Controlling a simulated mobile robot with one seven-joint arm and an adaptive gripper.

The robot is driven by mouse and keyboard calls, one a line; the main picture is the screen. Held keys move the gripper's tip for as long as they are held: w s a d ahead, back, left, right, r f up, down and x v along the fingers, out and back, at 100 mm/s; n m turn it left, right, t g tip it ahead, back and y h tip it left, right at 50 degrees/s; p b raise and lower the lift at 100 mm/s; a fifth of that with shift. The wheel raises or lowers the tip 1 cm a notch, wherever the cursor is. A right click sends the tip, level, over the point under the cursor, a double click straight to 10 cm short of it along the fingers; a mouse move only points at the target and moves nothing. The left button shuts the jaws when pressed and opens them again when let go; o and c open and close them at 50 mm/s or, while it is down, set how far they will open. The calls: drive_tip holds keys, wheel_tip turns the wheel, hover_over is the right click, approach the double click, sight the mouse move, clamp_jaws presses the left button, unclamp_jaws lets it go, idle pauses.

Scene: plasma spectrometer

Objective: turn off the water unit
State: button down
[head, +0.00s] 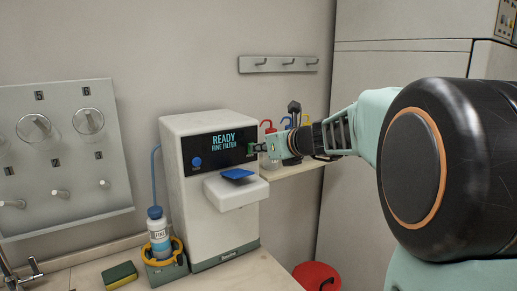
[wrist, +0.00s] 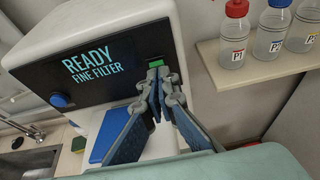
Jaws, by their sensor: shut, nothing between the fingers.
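The water unit (head: 215,225) is a white box with a black front panel, standing on the counter. Its display (head: 224,142) is lit and reads READY FINE FILTER. A round blue button (head: 197,162) sits at the left of the panel, and also shows in the wrist view (wrist: 60,100). A small green-lit button (wrist: 156,63) is at the panel's right end. My gripper (wrist: 158,84) is shut and empty, its fingertips right at the panel just below the green button. I cannot tell whether they touch it. In the head view, my gripper (head: 263,147) partly hides that end of the panel.
A blue-topped tray (head: 237,174) juts from the unit's front below the panel. A blue-capped bottle (head: 158,231) stands in a holder to the left. A shelf (head: 293,170) with capped bottles is to the right. A sponge (head: 121,275) and a red bin (head: 316,276) are lower down.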

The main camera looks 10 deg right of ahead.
drive_tip(key=shift+r+p, duration=0.2)
drive_tip(key=shift+p, duration=0.35)
drive_tip(key=p, duration=0.3)
drive_tip(key=shift+w+a+g+h+p, duration=0.1)
drive_tip(key=shift+w+g+h+p, duration=0.2)
drive_tip(key=shift+w+g+p, duration=0.1)
drive_tip(key=shift+r, duration=0.1)
drive_tip(key=shift+r+p, duration=0.8)
drive_tip(key=shift+s+f, duration=0.15)
